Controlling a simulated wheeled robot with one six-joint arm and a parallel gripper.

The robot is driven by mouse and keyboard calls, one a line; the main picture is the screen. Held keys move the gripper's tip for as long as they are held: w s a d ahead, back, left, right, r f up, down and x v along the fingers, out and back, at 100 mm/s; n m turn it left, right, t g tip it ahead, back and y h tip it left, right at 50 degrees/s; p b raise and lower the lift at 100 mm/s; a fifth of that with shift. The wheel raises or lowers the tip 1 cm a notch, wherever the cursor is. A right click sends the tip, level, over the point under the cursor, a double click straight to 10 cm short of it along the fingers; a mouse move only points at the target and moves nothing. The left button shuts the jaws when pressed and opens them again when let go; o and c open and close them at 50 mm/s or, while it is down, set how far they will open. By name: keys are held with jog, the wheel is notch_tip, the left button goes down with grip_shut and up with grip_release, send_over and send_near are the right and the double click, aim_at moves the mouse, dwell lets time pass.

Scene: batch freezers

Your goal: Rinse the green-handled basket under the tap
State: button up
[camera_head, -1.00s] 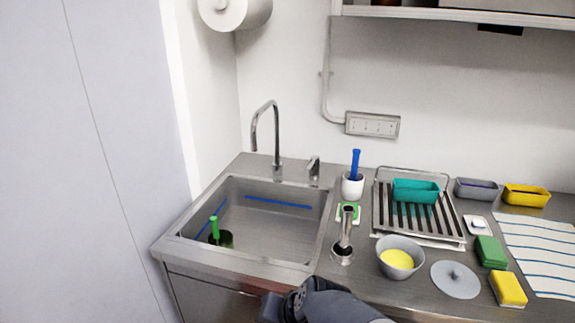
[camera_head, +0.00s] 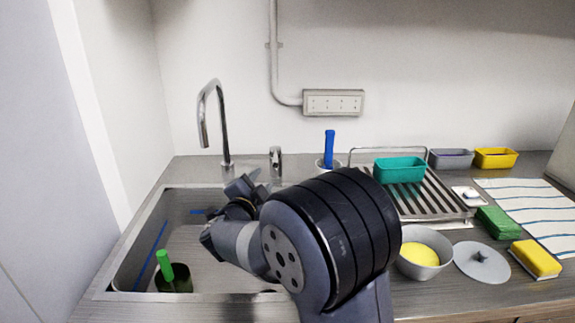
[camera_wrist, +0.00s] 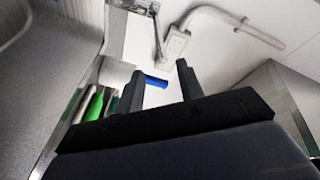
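The green-handled basket stands in the left front part of the sink (camera_head: 140,235); its green handle (camera_head: 164,266) points up and its dark green body (camera_head: 178,282) sits low. The tap (camera_head: 222,125) is a tall chrome gooseneck behind the sink, with a small lever (camera_head: 276,160) to its right. No water stream shows. My gripper (camera_head: 240,190) is over the sink's back part, right of the basket and apart from it.
A blue-handled item (camera_head: 329,150) stands right of the lever, partly behind my arm. Further right are a rack with a teal basket (camera_head: 400,170), a grey bowl (camera_head: 424,262), a lid (camera_head: 482,264) and sponges (camera_head: 536,258). The wall rises close behind the tap.

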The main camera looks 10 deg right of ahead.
aim_at(275, 160)
jog(key=p+x, duration=0.1)
jog(key=x, duration=1)
jog(key=shift+s+d, duration=0.1)
grip_shut()
dwell(0.3)
